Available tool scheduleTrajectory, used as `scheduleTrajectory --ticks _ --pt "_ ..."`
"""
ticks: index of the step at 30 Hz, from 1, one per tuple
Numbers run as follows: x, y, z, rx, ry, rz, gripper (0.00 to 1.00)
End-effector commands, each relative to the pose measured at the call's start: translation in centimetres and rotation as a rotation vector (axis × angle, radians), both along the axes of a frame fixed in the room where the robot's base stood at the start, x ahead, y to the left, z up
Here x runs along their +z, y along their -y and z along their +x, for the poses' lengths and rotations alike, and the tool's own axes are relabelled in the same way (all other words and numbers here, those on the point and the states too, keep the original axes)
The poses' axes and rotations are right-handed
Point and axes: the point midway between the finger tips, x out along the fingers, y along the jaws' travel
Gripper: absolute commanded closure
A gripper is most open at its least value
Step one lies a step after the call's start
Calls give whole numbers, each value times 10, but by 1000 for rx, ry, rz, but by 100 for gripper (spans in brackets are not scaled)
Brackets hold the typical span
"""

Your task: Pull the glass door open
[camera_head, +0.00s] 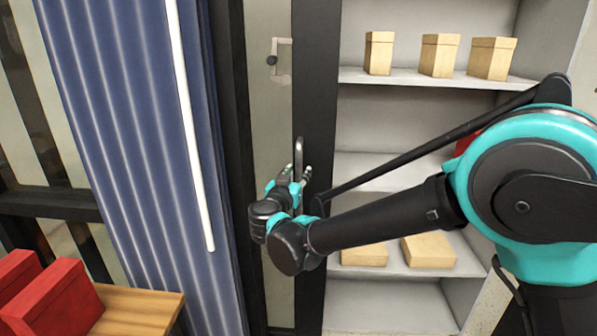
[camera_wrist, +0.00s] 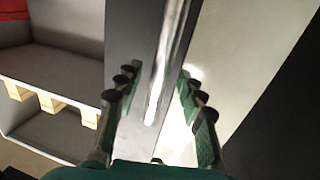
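The glass door (camera_head: 268,115) stands upright left of the shelves in the head view, with a pale pane in a dark frame. Its long metal handle (camera_head: 299,152) sits on the frame's edge beside the pane. My gripper (camera_head: 296,174) is at the handle's lower part. In the wrist view, the handle (camera_wrist: 172,48) runs between the two spread fingers of my gripper (camera_wrist: 157,74), with a visible gap on each side. The fingers are open, not closed on the bar. The handle's lower end shows between them. I cannot tell whether the door is ajar.
Pale shelves (camera_head: 400,78) with several tan boxes (camera_head: 440,55) stand right of the door. A blue ribbed panel (camera_head: 125,120) with a white bar is on the left. Red boxes (camera_head: 60,300) and a wooden top (camera_head: 135,312) are at lower left.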

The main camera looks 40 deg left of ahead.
Motion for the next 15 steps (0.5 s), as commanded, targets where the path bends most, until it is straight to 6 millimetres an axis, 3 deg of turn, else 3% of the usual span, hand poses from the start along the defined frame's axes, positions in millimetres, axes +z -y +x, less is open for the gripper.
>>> scheduleTrajectory --ticks 9,15 --pt "0 27 -60 4 0 0 61" --pt "0 39 -86 4 0 0 61"
